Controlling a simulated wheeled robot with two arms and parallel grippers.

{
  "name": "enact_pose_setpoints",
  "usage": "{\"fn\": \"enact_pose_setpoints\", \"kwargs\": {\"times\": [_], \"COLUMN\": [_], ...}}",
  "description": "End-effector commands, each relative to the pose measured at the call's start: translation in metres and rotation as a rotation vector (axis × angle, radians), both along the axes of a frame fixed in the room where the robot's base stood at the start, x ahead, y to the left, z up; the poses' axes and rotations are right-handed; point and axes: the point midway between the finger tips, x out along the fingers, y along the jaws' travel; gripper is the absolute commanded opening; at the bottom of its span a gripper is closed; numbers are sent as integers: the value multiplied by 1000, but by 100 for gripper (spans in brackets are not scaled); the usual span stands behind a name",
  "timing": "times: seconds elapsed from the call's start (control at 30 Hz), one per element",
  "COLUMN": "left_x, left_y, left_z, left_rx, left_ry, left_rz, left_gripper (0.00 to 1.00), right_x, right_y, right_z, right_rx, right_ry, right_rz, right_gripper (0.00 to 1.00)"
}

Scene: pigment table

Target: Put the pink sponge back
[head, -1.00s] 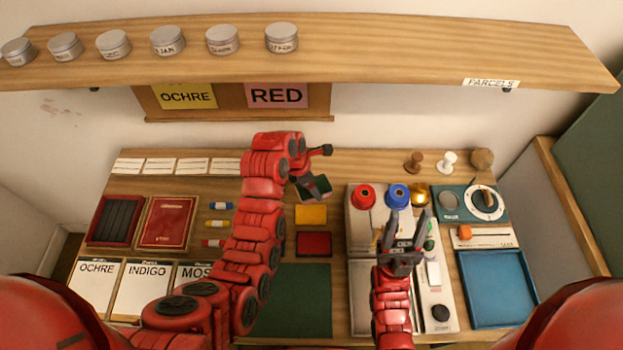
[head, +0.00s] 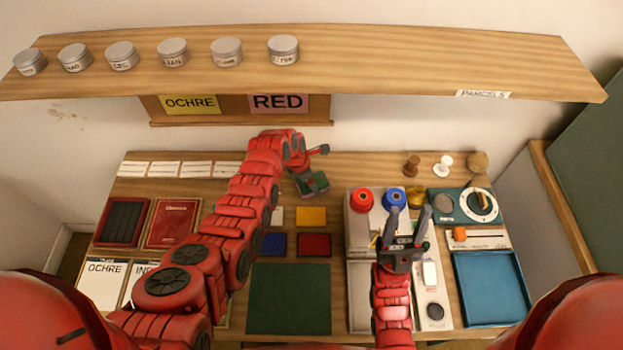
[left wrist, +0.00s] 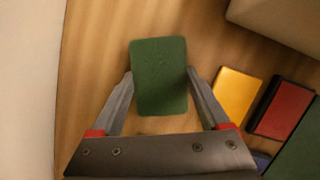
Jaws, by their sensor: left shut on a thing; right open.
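I see no pink sponge in either view. My left gripper (head: 311,183) is shut on a green block (head: 316,187), behind the row of coloured blocks. In the left wrist view the green block (left wrist: 160,92) sits between the two fingers, over bare wood. My right gripper (head: 408,222) is open and empty above the grey tray at the right. A yellow block (head: 311,216), a red block (head: 314,245), a blue block (head: 273,244) and a partly hidden white one (head: 277,216) lie in front of the left gripper.
A dark green mat (head: 290,300) lies clear at the front. Red (head: 362,200) and blue (head: 396,197) spools stand on the grey tray (head: 360,300). A blue tray (head: 490,290) is at the right. A shelf (head: 350,65) with tins overhangs the back.

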Motion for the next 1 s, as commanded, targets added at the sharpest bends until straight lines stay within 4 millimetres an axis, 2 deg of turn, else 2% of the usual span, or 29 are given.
{"fn": "enact_pose_setpoints", "kwargs": {"times": [0.43,0.47,0.53,0.57,1.0], "left_x": [0,0,0,0,1], "left_y": [0,0,0,0,1], "left_z": [-6,-5,-4,-4,5], "left_rx": [-1,0,-1,-1,-2], "left_ry": [-1,-2,-1,-1,-7], "left_rz": [0,1,0,0,1], "left_gripper": [27,84,97,100,100], "right_x": [0,0,0,0,0], "right_y": [0,0,0,0,0], "right_z": [-2,-1,-1,-1,-2], "right_rx": [0,0,0,0,0], "right_ry": [0,0,0,0,0], "right_rz": [0,0,0,0,0], "right_gripper": [50,50,50,50,50]}}
